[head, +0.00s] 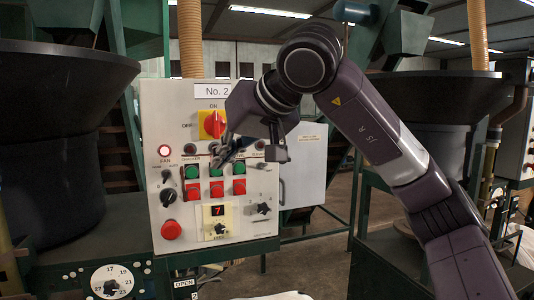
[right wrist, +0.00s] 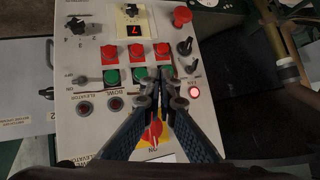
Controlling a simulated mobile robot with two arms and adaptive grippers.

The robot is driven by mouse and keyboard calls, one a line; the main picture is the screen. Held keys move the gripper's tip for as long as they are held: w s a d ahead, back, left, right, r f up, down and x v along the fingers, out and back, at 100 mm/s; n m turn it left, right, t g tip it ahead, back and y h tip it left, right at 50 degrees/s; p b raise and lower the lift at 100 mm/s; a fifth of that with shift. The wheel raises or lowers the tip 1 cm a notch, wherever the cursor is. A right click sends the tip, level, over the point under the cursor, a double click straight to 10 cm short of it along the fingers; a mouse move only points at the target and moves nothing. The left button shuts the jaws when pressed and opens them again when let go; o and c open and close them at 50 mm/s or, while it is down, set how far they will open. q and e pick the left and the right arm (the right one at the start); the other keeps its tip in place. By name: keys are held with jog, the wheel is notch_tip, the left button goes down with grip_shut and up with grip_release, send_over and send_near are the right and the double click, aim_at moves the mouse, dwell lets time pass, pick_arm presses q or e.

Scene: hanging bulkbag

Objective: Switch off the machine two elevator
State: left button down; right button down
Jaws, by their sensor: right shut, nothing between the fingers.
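The machine control panel (head: 150,205), marked No. 2, faces me. In the right wrist view it appears upside down. The elevator label (right wrist: 80,98) shows there, beside a dark red lamp (right wrist: 84,107) and a small switch (right wrist: 82,79) marked OFF. This switch is small at the panel's right side in the head view (head: 262,165). My right gripper (head: 222,156) is shut and empty in front of the panel. In the right wrist view its fingertips (right wrist: 157,80) overlap the rightmost green button, right of the elevator switch. Whether they touch is unclear. My left gripper is not in view.
A red main switch on a yellow plate (head: 212,124) sits high on the panel. The fan lamp (head: 164,150) is lit. Green buttons (head: 192,171) sit above red buttons (head: 193,192). A red knob (head: 171,230) sits low left. A large dark bowl (head: 60,90) stands left.

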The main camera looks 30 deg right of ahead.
aim_at(263, 166)
jog(key=s+d+r+h, duration=0.2)
jog(key=d, duration=0.3)
jog(key=s+d+r+m+h, duration=0.1)
jog(key=s+d+r+h, duration=0.1)
jog(key=d, duration=0.3)
jog(key=shift+s+d+r, duration=0.15)
jog(key=shift+d+r, duration=0.25)
jog(key=shift+r, duration=0.05)
jog(key=shift+f, duration=0.1)
jog(key=p+x, duration=0.2)
jog(key=x, duration=0.8)
